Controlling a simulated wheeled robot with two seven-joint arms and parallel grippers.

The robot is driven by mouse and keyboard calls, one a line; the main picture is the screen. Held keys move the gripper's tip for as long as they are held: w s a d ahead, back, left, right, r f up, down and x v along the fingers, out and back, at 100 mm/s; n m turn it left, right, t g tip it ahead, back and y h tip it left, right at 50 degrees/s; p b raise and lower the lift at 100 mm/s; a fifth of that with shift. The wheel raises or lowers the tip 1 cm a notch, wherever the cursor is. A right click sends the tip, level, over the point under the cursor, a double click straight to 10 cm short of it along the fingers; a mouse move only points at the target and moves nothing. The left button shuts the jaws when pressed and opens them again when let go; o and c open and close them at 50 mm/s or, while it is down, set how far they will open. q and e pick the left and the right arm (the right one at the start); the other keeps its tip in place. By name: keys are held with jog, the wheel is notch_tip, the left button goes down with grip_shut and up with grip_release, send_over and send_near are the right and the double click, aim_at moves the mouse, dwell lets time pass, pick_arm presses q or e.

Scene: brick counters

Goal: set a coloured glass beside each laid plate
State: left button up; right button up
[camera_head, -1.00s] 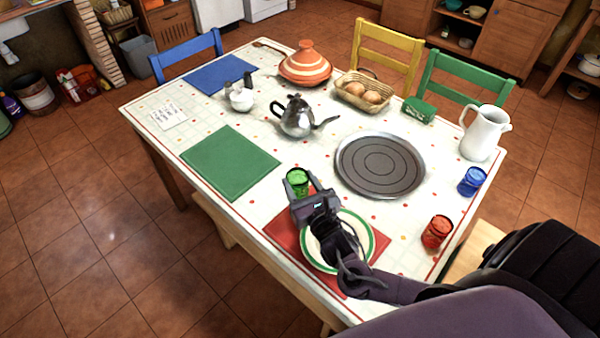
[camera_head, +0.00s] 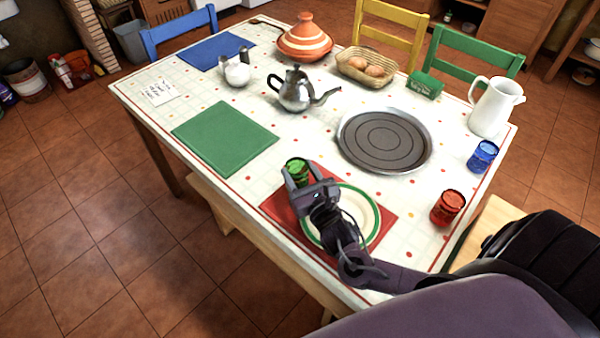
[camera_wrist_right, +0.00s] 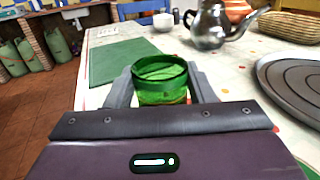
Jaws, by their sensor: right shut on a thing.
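My right gripper (camera_head: 296,180) is shut on a green glass (camera_head: 297,166), at the far left edge of the red placemat (camera_head: 278,208). In the right wrist view the green glass (camera_wrist_right: 160,82) stands upright between the two fingers. I cannot tell whether its base touches the table. A white plate with a green rim (camera_head: 372,207) lies on the red placemat, partly hidden by my right arm. A red glass (camera_head: 448,207) and a blue glass (camera_head: 482,157) stand at the table's right side. The green placemat (camera_head: 224,138) and blue placemat (camera_head: 216,51) are bare. My left gripper is out of view.
A round metal tray (camera_head: 384,140) lies right of the green glass. A teapot (camera_head: 296,92), bread basket (camera_head: 366,68), tagine (camera_head: 304,40), green box (camera_head: 425,85) and white jug (camera_head: 495,106) stand farther back. A paper card (camera_head: 158,92) lies at the left.

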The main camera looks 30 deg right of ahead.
jog(key=shift+f, duration=0.55)
dwell(0.4)
jog(key=o, duration=1.2)
jog(key=shift+s, duration=0.15)
jog(key=s, duration=0.7)
jog(key=shift+s+a+b, duration=0.2)
jog(key=shift+s+b, duration=0.1)
jog(key=shift+b, duration=0.1)
